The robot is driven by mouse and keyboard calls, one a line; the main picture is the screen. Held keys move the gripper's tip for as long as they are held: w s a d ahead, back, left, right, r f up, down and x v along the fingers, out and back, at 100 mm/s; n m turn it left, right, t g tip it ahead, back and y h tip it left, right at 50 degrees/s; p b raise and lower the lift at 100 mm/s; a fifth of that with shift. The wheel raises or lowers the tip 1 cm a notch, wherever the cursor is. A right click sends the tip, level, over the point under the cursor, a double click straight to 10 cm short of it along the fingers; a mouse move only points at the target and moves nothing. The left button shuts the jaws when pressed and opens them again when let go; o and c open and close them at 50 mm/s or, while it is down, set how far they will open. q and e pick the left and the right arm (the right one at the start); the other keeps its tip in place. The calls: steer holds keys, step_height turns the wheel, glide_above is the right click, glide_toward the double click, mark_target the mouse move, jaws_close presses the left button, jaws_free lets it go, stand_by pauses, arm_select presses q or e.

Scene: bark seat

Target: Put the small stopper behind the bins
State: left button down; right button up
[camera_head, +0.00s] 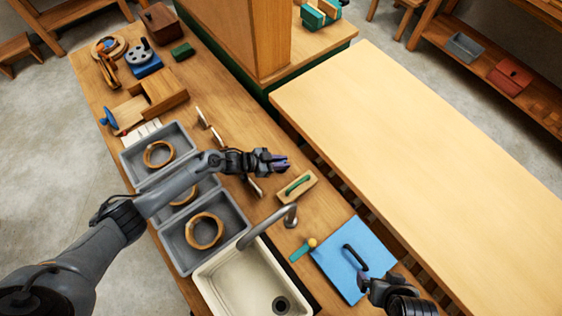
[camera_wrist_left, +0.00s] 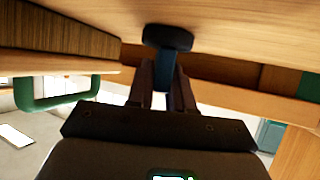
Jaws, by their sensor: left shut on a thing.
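My left gripper (camera_head: 279,162) reaches over the worktop to the right of the grey bins. It is shut on the small stopper, which shows in the left wrist view as a dark disc (camera_wrist_left: 167,37) with a blue stem (camera_wrist_left: 166,80) between the fingers. The disc is close to a wooden surface; I cannot tell whether it touches. The stopper is not clear in the head view. The bins are an upper bin (camera_head: 184,136), a middle bin partly hidden by my left arm, and a lower bin (camera_head: 180,256). My right gripper (camera_head: 366,284) is at the lower right.
Wooden rings (camera_head: 158,154) lie in the bins. A wooden block with a green handle (camera_head: 297,187) is close to my left gripper. A tap (camera_head: 289,214), a sink (camera_head: 235,280) and a blue board (camera_head: 345,264) are below.

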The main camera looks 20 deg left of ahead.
arm_select(q)
steer(key=shift+f, duration=0.15)
steer(key=c, duration=1)
jaws_free()
steer(key=shift+r, duration=0.3)
steer(key=shift+s+a, duration=0.25)
steer(key=shift+a, duration=0.1)
steer(key=p+v, duration=0.1)
steer(key=v, duration=0.5)
steer(key=shift+s+a+r, duration=0.15)
steer(key=shift+a+r, duration=0.05)
steer(key=shift+r, duration=0.05)
steer(key=shift+r, duration=0.1)
